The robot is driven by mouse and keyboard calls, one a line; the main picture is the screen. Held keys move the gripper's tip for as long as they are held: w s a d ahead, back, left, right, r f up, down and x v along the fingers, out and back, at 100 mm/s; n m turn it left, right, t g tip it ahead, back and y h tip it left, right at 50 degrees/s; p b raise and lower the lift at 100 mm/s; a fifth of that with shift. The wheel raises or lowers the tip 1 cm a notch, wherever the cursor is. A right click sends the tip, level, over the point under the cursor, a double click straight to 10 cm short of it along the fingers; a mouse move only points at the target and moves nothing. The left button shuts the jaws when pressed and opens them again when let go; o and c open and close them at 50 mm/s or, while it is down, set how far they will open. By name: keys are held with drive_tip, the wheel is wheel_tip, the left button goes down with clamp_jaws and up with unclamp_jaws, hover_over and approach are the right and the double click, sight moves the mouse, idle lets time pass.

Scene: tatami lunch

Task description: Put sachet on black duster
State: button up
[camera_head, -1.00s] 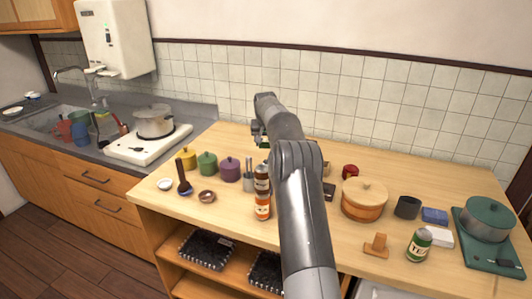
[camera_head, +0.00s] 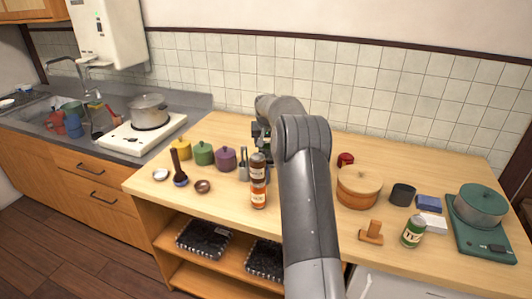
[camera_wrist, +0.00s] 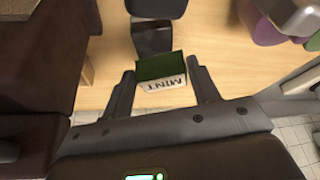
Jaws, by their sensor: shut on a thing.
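The sachet (camera_wrist: 162,70) is a small green packet with a white band reading MINT, seen in the wrist view. My gripper (camera_wrist: 163,80) is shut on it, one dark finger at each side. A dark block (camera_wrist: 152,38) shows just past the sachet in the wrist view, over the wooden top; it may be the black duster, but I cannot tell for sure. In the head view my gripper (camera_head: 262,132) is over the back of the counter, partly hidden behind my arm. I cannot make out the sachet or the duster clearly there.
A brown bottle (camera_head: 258,168) stands close to my arm. A purple pot (camera_head: 225,158) and a green pot (camera_head: 203,153) stand to its left. A wooden lidded pot (camera_head: 359,187), red pot (camera_head: 346,159) and dark cup (camera_head: 402,194) stand to the right. The counter's back left is clear.

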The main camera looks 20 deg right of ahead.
drive_tip(key=shift+f, duration=2.3)
drive_tip(key=shift+f, duration=0.2)
drive_tip(key=o, duration=1)
drive_tip(key=shift+r, duration=0.1)
